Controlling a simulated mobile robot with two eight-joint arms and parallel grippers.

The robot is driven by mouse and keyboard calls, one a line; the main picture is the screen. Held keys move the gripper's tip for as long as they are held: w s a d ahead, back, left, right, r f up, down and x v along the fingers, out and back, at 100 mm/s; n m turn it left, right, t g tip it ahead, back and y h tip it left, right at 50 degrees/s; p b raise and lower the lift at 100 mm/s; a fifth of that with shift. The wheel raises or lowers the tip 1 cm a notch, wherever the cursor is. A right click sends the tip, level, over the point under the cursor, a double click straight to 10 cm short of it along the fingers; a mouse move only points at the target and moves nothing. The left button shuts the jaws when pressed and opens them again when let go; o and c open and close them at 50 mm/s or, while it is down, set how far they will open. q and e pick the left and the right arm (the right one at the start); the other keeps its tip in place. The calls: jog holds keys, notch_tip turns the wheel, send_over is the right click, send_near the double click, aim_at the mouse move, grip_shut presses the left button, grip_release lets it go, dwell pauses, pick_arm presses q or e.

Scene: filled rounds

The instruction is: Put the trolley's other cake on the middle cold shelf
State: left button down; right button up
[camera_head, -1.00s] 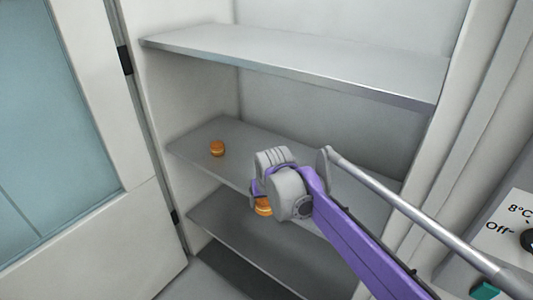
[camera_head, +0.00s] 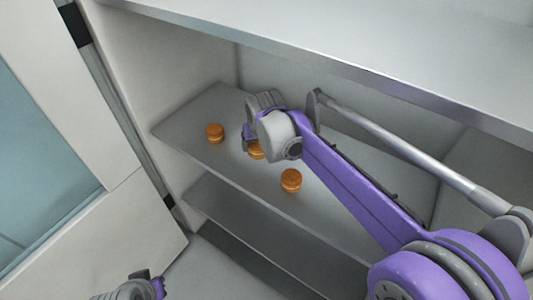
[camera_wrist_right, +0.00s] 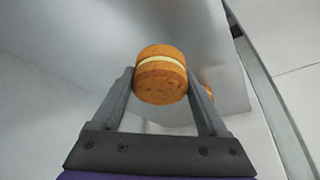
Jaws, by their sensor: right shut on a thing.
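My right gripper (camera_head: 252,146) is over the middle shelf (camera_head: 235,165) of the open cold cabinet. It is shut on an orange-brown round cake with a pale cream layer (camera_wrist_right: 161,75), partly hidden by the gripper in the head view (camera_head: 256,153). I cannot tell whether this cake touches the shelf. A similar cake (camera_head: 215,133) stands on the middle shelf to the left. Another (camera_head: 291,180) stands near its front edge, to the right of the held one. My left gripper (camera_head: 152,286) shows only partly at the bottom left; its jaws are unclear.
The upper shelf (camera_head: 300,55) hangs above my right arm. A lower shelf (camera_head: 240,228) lies below. The cabinet door (camera_head: 85,235) stands open at the left. The middle shelf has bare room behind the cakes.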

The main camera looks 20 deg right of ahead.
aim_at(258, 164)
notch_tip(258, 164, down, 3)
jog(key=shift+s+r, duration=0.1)
jog(key=shift+s, duration=0.05)
jog(key=shift+f, duration=2.15)
jog(key=shift+f+b, duration=0.2)
jog(key=shift+b, duration=0.1)
jog(key=o, duration=0.8)
jog(key=shift+c, duration=0.2)
jog(key=shift+r, duration=0.15)
jog(key=p+v, duration=0.1)
jog(key=v, duration=1.1)
